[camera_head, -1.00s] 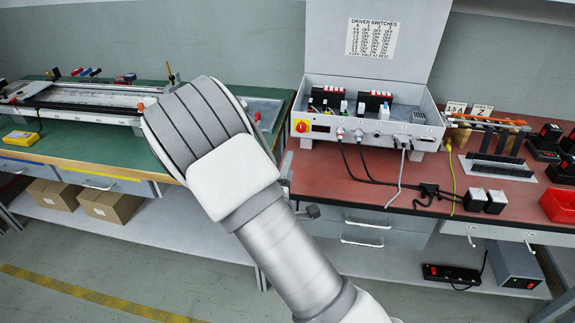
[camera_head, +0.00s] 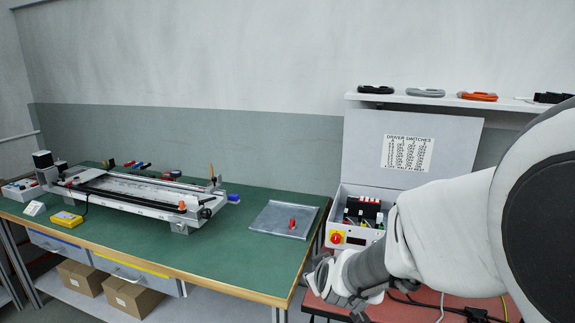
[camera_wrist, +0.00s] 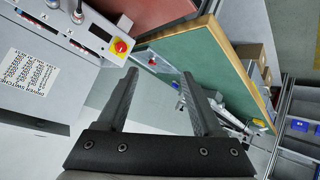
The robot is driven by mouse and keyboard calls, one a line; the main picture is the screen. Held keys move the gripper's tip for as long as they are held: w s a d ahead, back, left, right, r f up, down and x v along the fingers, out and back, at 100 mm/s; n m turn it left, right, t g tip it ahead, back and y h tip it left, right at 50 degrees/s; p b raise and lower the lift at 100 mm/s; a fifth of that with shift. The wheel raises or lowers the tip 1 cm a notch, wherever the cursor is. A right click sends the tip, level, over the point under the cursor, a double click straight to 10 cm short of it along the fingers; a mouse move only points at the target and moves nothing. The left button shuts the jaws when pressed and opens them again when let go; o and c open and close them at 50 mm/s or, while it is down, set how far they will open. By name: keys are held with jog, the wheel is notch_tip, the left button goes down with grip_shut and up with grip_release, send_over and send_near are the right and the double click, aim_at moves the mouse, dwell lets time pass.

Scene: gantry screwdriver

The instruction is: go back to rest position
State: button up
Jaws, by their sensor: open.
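My gripper (camera_wrist: 159,75) is open in the wrist view, with its two dark fingers apart and nothing between them. In the head view my arm comes in from the right and its end hangs by the front of the gap between the green and red benches. The open grey control box (camera_head: 358,238), with a red knob on a yellow plate, stands just behind my arm, which hides part of it. The box also shows at the upper left of the wrist view (camera_wrist: 40,75), apart from the fingers.
The green bench (camera_head: 250,190) carries a long gantry (camera_head: 135,195) and a grey tray (camera_head: 283,220) with a red-handled tool (camera_head: 292,224). The red bench (camera_head: 480,306) is mostly hidden by my arm. A shelf (camera_head: 450,100) holds coiled cables.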

jog(key=s+d+r+m+g, duration=0.2)
jog(key=s+r, duration=0.1)
jog(key=s, duration=0.5)
jog(key=s+d+r+m+g, duration=0.1)
jog(key=s+d+r+m, duration=0.15)
jog(key=s, duration=0.65)
jog(key=s+d+r+m+g, duration=0.1)
jog(key=s+d+r+g, duration=0.15)
jog(key=s, duration=0.55)
notch_tip(320, 180, up, 16)
jog(key=p, duration=1.5)
jog(key=shift+w+h+p, duration=0.2)
jog(key=shift+h+p, duration=0.1)
jog(key=shift+p, duration=0.1)
